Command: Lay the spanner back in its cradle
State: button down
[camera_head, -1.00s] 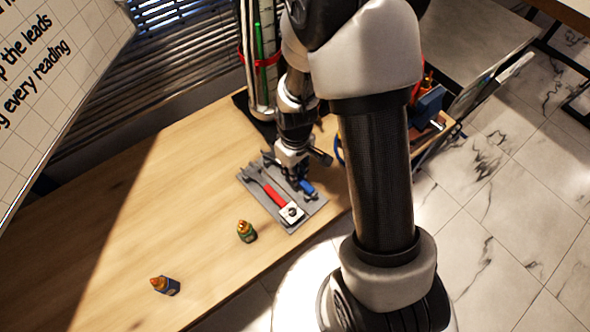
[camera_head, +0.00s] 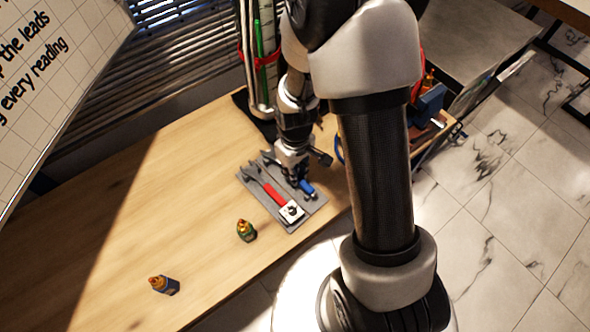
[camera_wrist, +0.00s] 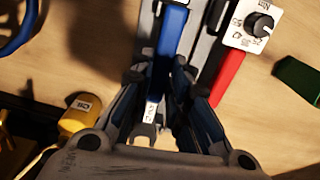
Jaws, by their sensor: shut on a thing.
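The spanner has a blue handle (camera_wrist: 172,38) and a steel open-ended head that shows between the fingers in the wrist view. In the head view its blue handle (camera_head: 307,188) sticks out below my gripper (camera_head: 293,178). In the wrist view my gripper (camera_wrist: 163,82) is shut on the spanner. The grey cradle tray (camera_head: 314,206) lies on the bench under it. The spanner lies along the tray's right side, beside a red-handled tool (camera_head: 273,194). I cannot tell whether the spanner touches its slot; my fingers hide the middle.
A white dial box (camera_head: 291,212) sits at the tray's near end, also in the wrist view (camera_wrist: 255,25). A yellow object (camera_wrist: 80,115) is left of my fingers. The bench's left side is clear.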

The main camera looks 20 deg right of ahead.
jog(key=shift+f, duration=0.4)
jog(key=c, duration=1.4)
grip_release()
jog(key=shift+c, duration=0.2)
jog(key=shift+r, duration=0.1)
notch_tip(320, 180, up, 12)
